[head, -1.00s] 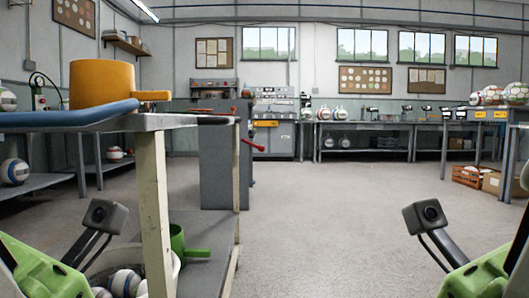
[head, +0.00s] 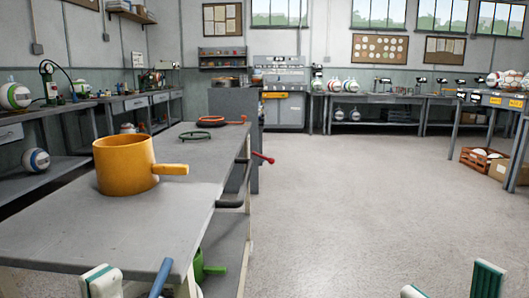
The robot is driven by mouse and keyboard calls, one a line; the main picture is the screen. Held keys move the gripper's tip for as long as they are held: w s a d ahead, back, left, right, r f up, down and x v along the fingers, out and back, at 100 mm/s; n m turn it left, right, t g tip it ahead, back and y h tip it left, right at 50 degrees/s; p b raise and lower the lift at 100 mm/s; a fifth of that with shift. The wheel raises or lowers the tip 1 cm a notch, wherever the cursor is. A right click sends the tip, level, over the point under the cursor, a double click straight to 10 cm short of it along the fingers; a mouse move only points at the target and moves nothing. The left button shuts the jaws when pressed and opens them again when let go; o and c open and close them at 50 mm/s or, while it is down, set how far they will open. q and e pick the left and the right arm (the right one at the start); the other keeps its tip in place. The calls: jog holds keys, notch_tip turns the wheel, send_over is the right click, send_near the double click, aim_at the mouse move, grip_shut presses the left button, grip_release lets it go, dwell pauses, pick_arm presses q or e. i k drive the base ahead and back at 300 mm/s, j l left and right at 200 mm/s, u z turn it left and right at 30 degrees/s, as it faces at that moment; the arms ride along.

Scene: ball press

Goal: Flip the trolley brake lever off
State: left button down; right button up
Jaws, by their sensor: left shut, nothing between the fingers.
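The trolley (head: 130,235) is a grey table with a lower shelf, at the left and close to me. A lever with a red grip (head: 263,158) sticks out to the right near the trolley's far right corner. It looks like the brake lever; its mount is not clear. My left gripper (head: 103,281) is shut and empty at the bottom edge, in front of the trolley's near side, well away from the lever. My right gripper (head: 450,284) shows two separated fingertips at the bottom right, open and empty over the floor.
A yellow pot (head: 125,165) stands on the trolley top. A green ring-shaped item (head: 195,136) and a red-handled pan (head: 214,122) lie farther back. A blue bar (head: 160,277) rises at the near edge. Green cookware (head: 207,268) is below. Floor to the right is clear.

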aim_at(271, 160)
jog(key=i+l, duration=0.15)
jog(key=l, duration=0.2)
jog(key=i+l, duration=0.15)
jog(key=l, duration=0.2)
jog(key=i+l, duration=0.15)
jog(key=l, duration=0.2)
jog(key=i+l, duration=0.15)
jog(key=l, duration=0.2)
jog(key=i+l, duration=0.15)
jog(key=l, duration=0.2)
jog(key=i+j, duration=0.15)
jog(key=i, duration=0.65)
jog(key=i+j, duration=0.1)
jog(key=j, duration=0.15)
jog(key=i+j, duration=0.1)
jog(key=j, duration=0.15)
jog(key=u, duration=0.05)
